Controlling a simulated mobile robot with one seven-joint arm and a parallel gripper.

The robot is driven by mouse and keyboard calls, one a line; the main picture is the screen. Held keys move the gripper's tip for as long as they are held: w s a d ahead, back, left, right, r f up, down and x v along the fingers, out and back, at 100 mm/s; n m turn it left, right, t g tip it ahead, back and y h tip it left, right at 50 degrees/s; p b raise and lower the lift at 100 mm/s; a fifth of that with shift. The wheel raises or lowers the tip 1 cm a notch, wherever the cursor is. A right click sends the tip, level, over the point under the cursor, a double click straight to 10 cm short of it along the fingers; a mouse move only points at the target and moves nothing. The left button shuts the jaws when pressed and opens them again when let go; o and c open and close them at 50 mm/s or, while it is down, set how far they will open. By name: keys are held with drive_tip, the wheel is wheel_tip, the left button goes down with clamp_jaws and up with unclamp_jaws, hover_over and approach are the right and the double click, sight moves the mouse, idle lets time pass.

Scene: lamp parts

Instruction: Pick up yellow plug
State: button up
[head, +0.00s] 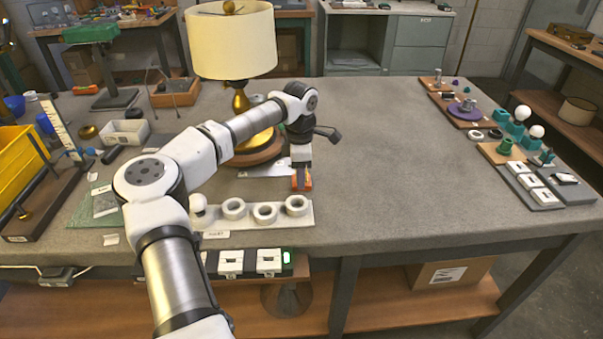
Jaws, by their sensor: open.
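My gripper (302,184) points down over the table behind the white tray with ring-shaped holders, just right of the lamp's base. Its orange fingertips are apart, at or close above the tabletop. A small yellow patch shows at the fingertips; it is too small to tell whether it is the yellow plug or part of the fingers. I cannot make out a clear yellow plug elsewhere in the head view.
A lamp with a cream shade (232,42) stands left of my gripper. The white holder tray (250,221) lies in front. A yellow bin (22,165) is at the far left. Lamp parts sit on boards (500,153) at the right. The table's middle right is clear.

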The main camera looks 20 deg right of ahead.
clamp_jaws()
drive_tip(key=shift+r, duration=0.1)
wheel_tip(320, 180, up, 20)
drive_tip(key=b, duration=0.2)
idle(0.4)
